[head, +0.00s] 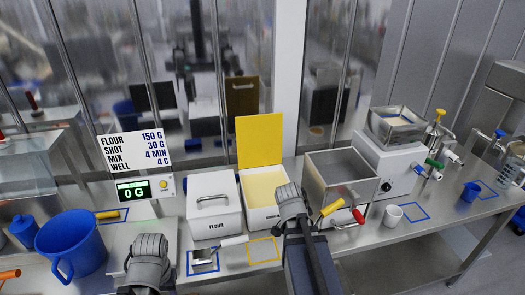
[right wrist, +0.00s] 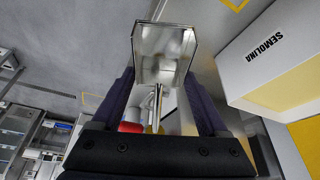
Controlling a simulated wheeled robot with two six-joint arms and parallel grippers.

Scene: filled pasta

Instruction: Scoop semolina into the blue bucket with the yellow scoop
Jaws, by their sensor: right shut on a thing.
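The blue bucket (head: 75,248) stands upright at the left of the counter, its handle toward the front. The white semolina bin (head: 255,219) is open, its yellow lid raised and pale yellow semolina (head: 264,186) inside; the bin is also at the right of the right wrist view (right wrist: 248,72). My right gripper (head: 291,190) is at the bin's right side, shut on a scoop. The scoop's metal pan (right wrist: 163,52) shows in the right wrist view and looks empty; its handle is mostly hidden. My left gripper (head: 148,245) is over the grey scale plate, with its fingertips hidden.
A closed white flour bin (head: 212,220) stands left of the semolina. A white-handled scoop (head: 205,257) lies in a blue outline; the yellow outline (head: 263,251) is empty. A display (head: 132,190) reads 0 G. A steel mixer (head: 343,180) stands close on the right.

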